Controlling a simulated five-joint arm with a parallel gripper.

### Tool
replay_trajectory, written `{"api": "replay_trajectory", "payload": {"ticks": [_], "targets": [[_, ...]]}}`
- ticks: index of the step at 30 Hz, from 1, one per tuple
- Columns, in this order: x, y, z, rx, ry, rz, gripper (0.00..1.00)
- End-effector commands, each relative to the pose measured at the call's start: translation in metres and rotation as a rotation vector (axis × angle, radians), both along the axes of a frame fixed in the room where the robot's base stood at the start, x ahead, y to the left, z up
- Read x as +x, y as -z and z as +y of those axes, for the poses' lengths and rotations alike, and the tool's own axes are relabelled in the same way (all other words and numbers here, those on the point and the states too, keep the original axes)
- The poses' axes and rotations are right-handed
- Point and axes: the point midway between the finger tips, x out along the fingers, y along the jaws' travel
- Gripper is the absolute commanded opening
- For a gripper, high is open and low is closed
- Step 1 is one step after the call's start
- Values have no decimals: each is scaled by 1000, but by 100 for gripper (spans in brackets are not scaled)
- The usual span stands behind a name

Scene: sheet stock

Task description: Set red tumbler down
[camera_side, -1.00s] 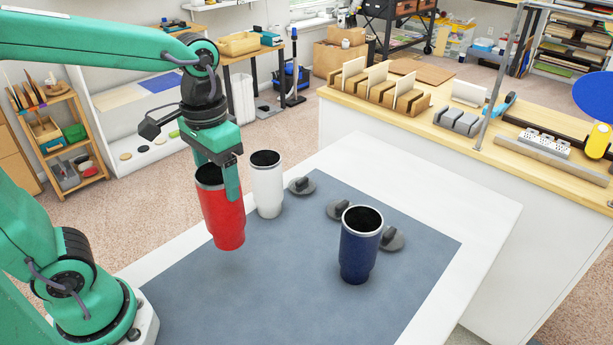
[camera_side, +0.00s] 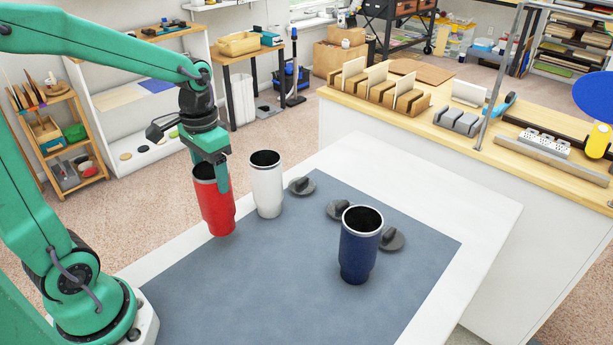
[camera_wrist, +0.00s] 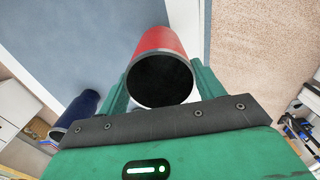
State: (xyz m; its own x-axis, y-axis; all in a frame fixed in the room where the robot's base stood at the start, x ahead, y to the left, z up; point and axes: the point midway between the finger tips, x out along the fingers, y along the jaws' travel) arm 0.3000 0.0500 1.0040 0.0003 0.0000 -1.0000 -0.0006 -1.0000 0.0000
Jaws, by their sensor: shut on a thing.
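The red tumbler (camera_side: 216,211) is upright and open at the top, left of the white tumbler (camera_side: 267,188). My gripper (camera_side: 211,181) is shut on its upper part, with one finger showing on its right side. The tumbler's base is at or just above the grey mat (camera_side: 270,290) near the mat's left edge; I cannot tell whether it touches. In the wrist view the red tumbler (camera_wrist: 163,42) sits between my two green fingers, its dark mouth facing the camera. The white tumbler stands upright on the mat, close by and apart from the red one.
A dark blue tumbler (camera_side: 359,250) stands on the mat to the right. Several grey lids lie on the mat, one (camera_side: 302,186) beside the white tumbler. The front and middle of the mat are clear. The white table's edge (camera_side: 170,256) is close on the left.

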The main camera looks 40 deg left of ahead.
Motion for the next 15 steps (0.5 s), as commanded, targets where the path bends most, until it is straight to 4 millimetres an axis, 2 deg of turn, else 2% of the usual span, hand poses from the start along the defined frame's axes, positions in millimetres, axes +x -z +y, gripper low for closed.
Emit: {"api": "replay_trajectory", "payload": {"ticks": [4,12,15], "targets": [[0,6,0,0,0,0,20],[0,34,-1,0,0,2,20],[0,39,-1,0,0,0,20]]}}
